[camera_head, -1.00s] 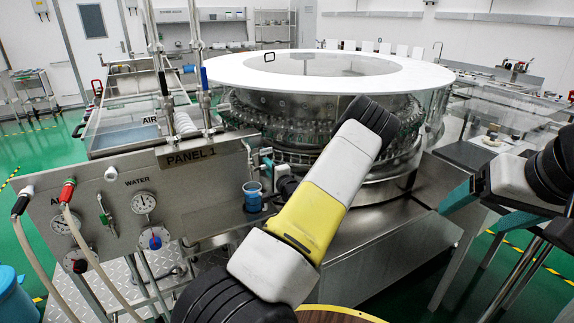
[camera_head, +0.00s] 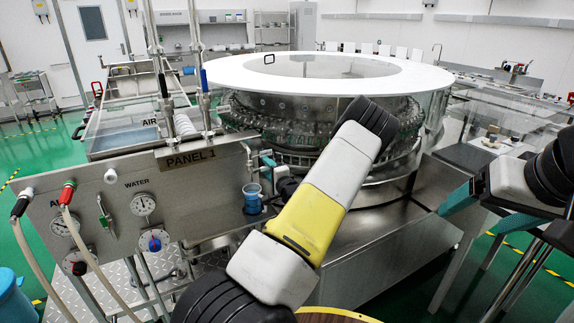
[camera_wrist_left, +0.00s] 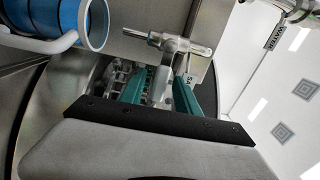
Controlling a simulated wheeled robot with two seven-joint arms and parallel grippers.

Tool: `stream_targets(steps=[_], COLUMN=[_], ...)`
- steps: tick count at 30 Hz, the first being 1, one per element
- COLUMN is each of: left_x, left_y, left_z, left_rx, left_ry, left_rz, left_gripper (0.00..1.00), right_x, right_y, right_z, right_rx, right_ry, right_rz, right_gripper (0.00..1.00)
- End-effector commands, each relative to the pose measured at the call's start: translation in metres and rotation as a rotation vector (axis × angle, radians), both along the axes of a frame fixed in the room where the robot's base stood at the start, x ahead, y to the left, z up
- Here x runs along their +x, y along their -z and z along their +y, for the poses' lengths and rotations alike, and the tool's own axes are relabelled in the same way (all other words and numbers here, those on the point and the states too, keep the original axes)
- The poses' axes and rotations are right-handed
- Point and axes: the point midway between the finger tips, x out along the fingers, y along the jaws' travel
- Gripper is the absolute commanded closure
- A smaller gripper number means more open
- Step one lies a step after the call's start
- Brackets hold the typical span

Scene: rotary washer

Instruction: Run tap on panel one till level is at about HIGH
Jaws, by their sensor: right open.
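Panel one (camera_head: 215,185) is a steel plate labelled PANEL 1 at the left of the head view. A small silver tap (camera_wrist_left: 165,45) is on its right end. My right gripper (camera_head: 487,205) is open and empty at the right. No level mark is readable.
The panel carries gauges (camera_head: 143,204), a blue knob (camera_head: 155,242) and hoses with red and black fittings. A large round washer with a white rim (camera_head: 225,70) stands behind my left arm. A round wooden top (camera_head: 335,316) shows at the bottom edge.

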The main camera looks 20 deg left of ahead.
Motion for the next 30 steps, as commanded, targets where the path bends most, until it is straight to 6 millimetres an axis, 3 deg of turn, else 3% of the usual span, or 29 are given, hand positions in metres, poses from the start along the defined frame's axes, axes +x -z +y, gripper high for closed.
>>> stream_targets(steps=[5, 18, 30], left_x=[-0.006, -0.047, -0.051], left_y=[0.0, 0.0, 0.0], left_z=[-0.008, -0.057, -0.059], left_rx=[0.001, 0.0, 0.0], left_ry=[0.001, 0.001, 0.0], left_rz=[0.002, 0.001, 0.0], left_gripper=[0.62, 0.62, 0.62], right_x=[0.0, 0.0, 0.0], right_y=[0.0, 0.0, 0.0], right_z=[0.0, 0.0, 0.0], right_rx=[0.0, 0.0, 0.0], right_ry=[0.0, 0.0, 0.0], right_rz=[0.0, 0.0, 0.0], right_gripper=[0.19, 0.19, 0.19])
